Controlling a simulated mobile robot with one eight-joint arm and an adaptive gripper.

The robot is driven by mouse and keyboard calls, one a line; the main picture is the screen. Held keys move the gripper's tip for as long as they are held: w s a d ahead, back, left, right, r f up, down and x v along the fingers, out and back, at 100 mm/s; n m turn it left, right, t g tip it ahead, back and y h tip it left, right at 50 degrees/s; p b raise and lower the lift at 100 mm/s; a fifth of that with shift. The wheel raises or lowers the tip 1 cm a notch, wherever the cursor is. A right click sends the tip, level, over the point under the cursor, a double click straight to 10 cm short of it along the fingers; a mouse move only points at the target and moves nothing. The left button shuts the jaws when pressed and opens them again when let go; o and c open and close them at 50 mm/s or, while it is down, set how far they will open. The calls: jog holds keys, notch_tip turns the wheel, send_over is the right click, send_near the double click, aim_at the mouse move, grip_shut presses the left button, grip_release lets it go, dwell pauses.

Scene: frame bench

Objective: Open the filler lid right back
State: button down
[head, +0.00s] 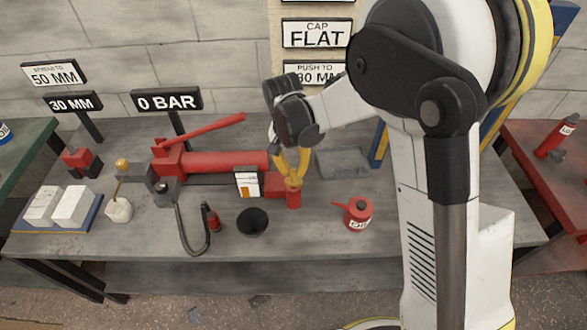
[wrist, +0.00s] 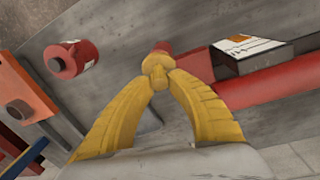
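A small yellow knob, seemingly part of the filler lid, shows in the wrist view (wrist: 156,64) between my fingertips. My gripper (head: 291,175) comes down from above onto the top of the neck. In the wrist view my gripper (wrist: 157,80) has its two yellow fingers converged on the knob, touching it from both sides. The fingers hide most of the lid, so its angle cannot be told.
A red oil can (head: 358,214) stands to the right of the neck. A black round dish (head: 252,222) and a small red bottle-like part (head: 213,218) lie in front. A grey tray (head: 342,162) is behind right. Signs (head: 317,34) stand at the wall.

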jog(key=w+g, duration=0.1)
jog(key=g, duration=0.1)
jog(key=w+g, duration=0.1)
jog(key=g, duration=0.1)
dwell(0.4)
jog(key=shift+r, duration=0.1)
jog(key=c, duration=1.3)
grip_release()
jog(key=shift+o, duration=0.2)
jog(key=d+v, duration=0.1)
jog(key=v, duration=1.1)
jog(key=shift+a, duration=0.4)
